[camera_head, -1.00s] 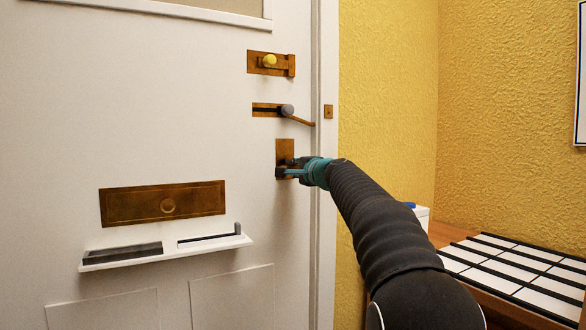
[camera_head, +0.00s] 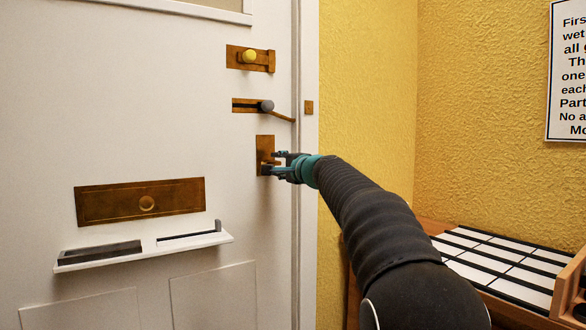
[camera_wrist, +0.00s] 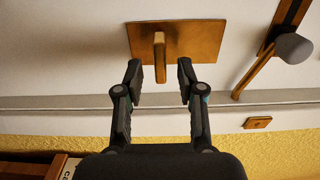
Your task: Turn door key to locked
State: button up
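The door key (camera_wrist: 160,57) is a brass-coloured flat bar standing out from a brass lock plate (camera_wrist: 195,38). In the wrist view it runs up and down the picture. In the head view the lock plate (camera_head: 265,141) is near the door's right edge, and the key is mostly hidden behind my fingers. My gripper (camera_wrist: 160,75) is open, with one finger on each side of the key and a visible gap on both sides. In the head view my gripper (camera_head: 272,163) is right in front of the plate.
Above the lock are a sliding latch (camera_head: 264,106) with a grey knob and a bolt (camera_head: 249,56) with a yellow knob. A brass letter plate (camera_head: 110,203) and white shelf (camera_head: 200,246) are at left. A yellow wall (camera_head: 370,110) and a table with a white-and-black grid (camera_head: 490,262) are at right.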

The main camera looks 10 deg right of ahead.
jog(key=v, duration=0.9)
jog(key=s+a+f+n+g, duration=0.25)
jog(key=s+f+g, duration=0.2)
jog(key=f, duration=0.55)
jog(key=s+a+f+n+g, duration=0.1)
jog(key=s+f+n+g, duration=0.25)
jog(key=s+f, duration=0.45)
jog(key=s+f+n+g+h+p, duration=0.1)
jog(key=s+f+n+h+p, duration=0.1)
jog(key=s, duration=1.2)
jog(key=s+f+n+g+h+p, duration=0.2)
jog(key=s+f+n, duration=0.4)
jog(key=s, duration=0.9)
jog(key=shift+s+a+f+g+h+p, duration=0.15)
jog(key=shift+a+f+g+h+p, duration=0.2)
jog(key=shift+f+h+p, duration=0.75)
